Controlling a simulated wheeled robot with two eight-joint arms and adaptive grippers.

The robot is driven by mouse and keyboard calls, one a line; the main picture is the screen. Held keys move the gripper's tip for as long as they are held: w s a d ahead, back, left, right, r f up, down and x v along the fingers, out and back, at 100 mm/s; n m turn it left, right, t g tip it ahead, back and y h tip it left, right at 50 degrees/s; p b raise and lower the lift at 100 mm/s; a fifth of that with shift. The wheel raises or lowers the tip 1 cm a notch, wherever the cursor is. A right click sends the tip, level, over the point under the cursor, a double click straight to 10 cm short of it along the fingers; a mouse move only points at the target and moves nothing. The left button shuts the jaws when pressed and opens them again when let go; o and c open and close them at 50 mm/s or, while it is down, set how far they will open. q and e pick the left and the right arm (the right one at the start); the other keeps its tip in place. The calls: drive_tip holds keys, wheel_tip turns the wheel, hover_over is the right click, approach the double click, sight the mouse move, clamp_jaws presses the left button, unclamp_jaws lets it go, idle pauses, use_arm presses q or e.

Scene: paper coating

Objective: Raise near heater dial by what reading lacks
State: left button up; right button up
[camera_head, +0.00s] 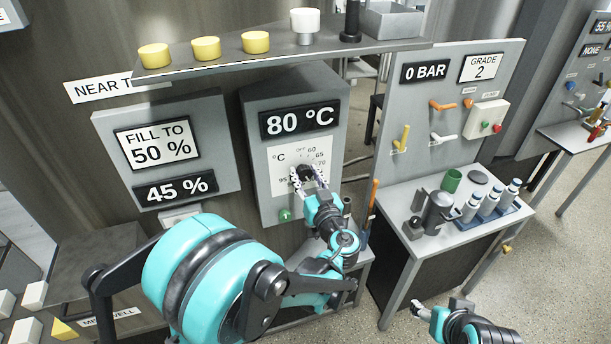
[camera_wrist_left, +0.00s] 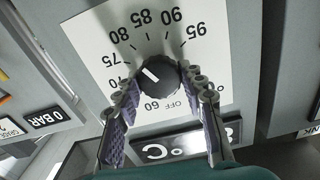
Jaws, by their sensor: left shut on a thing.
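The heater panel (camera_head: 350,115) carries a black display (camera_head: 300,120) reading 80 °C above a white dial plate (camera_head: 280,160) with a temperature scale. The black dial knob (camera_head: 305,172) is partly covered by my left gripper (camera_head: 308,182). In the left wrist view, the knob (camera_wrist_left: 157,84) sits between the two fingers of the left gripper (camera_wrist_left: 165,98), which is shut on it. Its white mark points to the upper left, about toward 80. My right gripper (camera_head: 440,308) is at the bottom right, empty, with its fingers apart.
Left of the heater, a panel (camera_head: 105,125) shows FILL TO 50 % and 45 %. A shelf (camera_head: 230,65) with yellow knobs overhangs both. To the right, a valve panel (camera_head: 395,165) reads 0 BAR, above a table (camera_head: 400,210) with cups and bottles. A green button (camera_head: 285,214) sits below the dial.

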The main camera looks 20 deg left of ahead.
use_arm(q)
drive_tip(key=m+b, duration=0.1)
drive_tip(key=m, duration=0.4)
drive_tip(key=shift+b, duration=0.4)
drive_tip(key=m+b, duration=0.1)
drive_tip(key=m, duration=0.5)
drive_tip(key=shift+d, duration=0.1)
drive_tip(key=shift+m, duration=0.3)
drive_tip(key=o, duration=1.2)
drive_tip(key=shift+c, duration=0.2)
drive_tip(key=v, duration=1.2)
drive_tip(key=shift+w, duration=0.1)
